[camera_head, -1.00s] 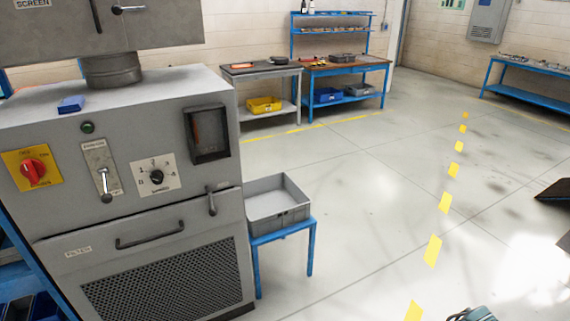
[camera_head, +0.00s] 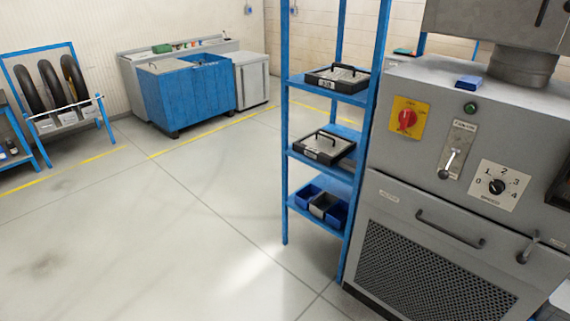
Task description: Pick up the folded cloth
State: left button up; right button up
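A small blue flat item (camera_head: 470,82), which looks like the folded cloth, lies on top of the grey machine (camera_head: 420,85), near its front edge and left of the round metal neck. It is too small to make out its folds. Neither of my grippers is in view.
A blue shelf rack (camera_head: 292,150) with black-handled cases and small bins stands directly left of the machine. A blue cabinet (camera_head: 190,100), a grey cabinet (camera_head: 252,82) and a tyre rack (camera_head: 62,118) stand further back. The floor (camera_head: 150,240) at left and centre is clear.

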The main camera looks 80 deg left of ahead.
aim_at(350, 165)
jog(key=u, duration=2.25)
jog(key=z, duration=0.45)
jog(key=i+j+z, duration=0.25)
jog(key=j+z, duration=0.25)
jog(key=i+j+z, duration=0.25)
jog(key=j, duration=0.15)
jog(key=i+j+z, duration=0.1)
jog(key=j, duration=0.45)
jog(key=i+j, duration=0.1)
jog(key=j, duration=0.45)
jog(key=i+j+z, duration=0.15)
jog(key=j, duration=0.45)
jog(key=j+z, duration=0.1)
jog(key=j, duration=0.45)
jog(key=i+j, duration=0.45)
jog(key=i, duration=0.15)
